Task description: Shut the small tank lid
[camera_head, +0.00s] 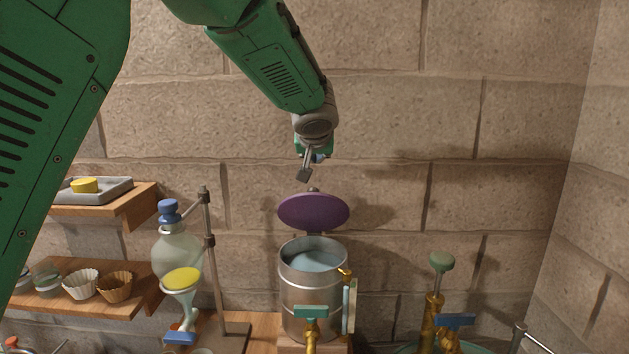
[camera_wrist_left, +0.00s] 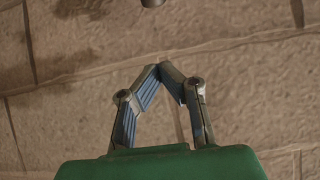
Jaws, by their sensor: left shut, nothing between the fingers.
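The small tank (camera_head: 311,290) is a metal cylinder with pale blue liquid inside, standing on a wooden block in the head view. Its purple lid (camera_head: 313,211) stands open, tilted up at the back of the rim near the wall. My left gripper (camera_head: 303,175) is above the lid, apart from it, with its fingers pointing down. In the left wrist view the fingers (camera_wrist_left: 163,68) meet at the tips with nothing between them. A grey rounded piece, cut by the top edge there, cannot be told for certain. My right gripper is not in view.
A glass flask with a blue stopper (camera_head: 168,212) and a metal stand (camera_head: 214,262) are left of the tank. Shelves (camera_head: 135,297) with small cups are further left. Brass taps (camera_head: 434,308) stand at right. The stone wall (camera_head: 400,120) is close behind.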

